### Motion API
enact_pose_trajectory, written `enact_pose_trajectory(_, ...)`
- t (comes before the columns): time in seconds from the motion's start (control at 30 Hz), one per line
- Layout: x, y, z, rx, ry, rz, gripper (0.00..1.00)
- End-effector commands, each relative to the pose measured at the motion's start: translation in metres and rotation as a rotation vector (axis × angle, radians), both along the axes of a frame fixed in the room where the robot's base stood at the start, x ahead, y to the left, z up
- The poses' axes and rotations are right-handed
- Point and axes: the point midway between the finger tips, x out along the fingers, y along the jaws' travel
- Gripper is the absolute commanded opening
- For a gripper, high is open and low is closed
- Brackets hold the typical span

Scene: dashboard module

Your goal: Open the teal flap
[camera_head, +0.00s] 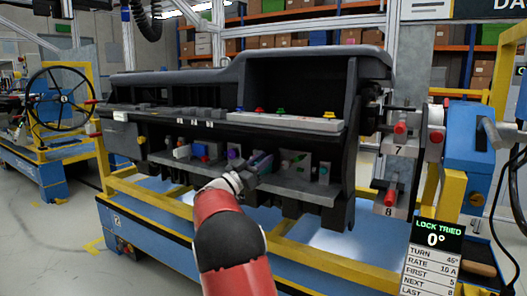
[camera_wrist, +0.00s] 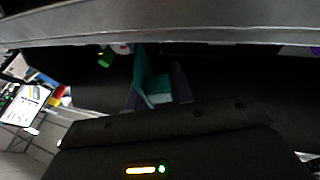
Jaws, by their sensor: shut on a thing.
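The teal flap (camera_wrist: 143,78) shows in the wrist view as a small L-shaped teal piece, with dark purple-grey parts on both sides of it. My gripper (camera_head: 265,160) reaches into the open shelf of the dark dashboard module (camera_head: 180,85) in the head view. In the wrist view its dark body fills the bottom, and its jaws appear shut on the teal flap. The exact contact is dark and partly hidden. In the head view my gripper and the shadow hide the flap, so its angle is hard to tell.
The shelf (camera_head: 310,187) holds several small coloured parts on both sides of my gripper. The dashboard's overhang lies close above it. A yellow frame rail (camera_head: 290,255) runs below.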

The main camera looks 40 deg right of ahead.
Motion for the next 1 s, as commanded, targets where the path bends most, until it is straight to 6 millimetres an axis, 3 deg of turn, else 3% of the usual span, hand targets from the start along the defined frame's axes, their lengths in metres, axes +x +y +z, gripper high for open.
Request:
enact_pose_trajectory(0.03,0.0050,0.0028,0.0069,-0.006,-0.001,-0.002,0.01)
enact_pose_trajectory(0.67,0.0057,0.0013,0.0050,-0.006,-0.003,-0.052,0.01)
enact_pose_trajectory(0.7,0.0057,0.0014,0.0051,-0.006,-0.003,-0.052,0.25)
enact_pose_trajectory(0.8,0.0051,0.0011,0.0047,-0.005,-0.004,-0.055,0.38)
enact_pose_trajectory(1.0,0.0039,-0.0001,0.0029,-0.004,-0.002,-0.060,0.41)
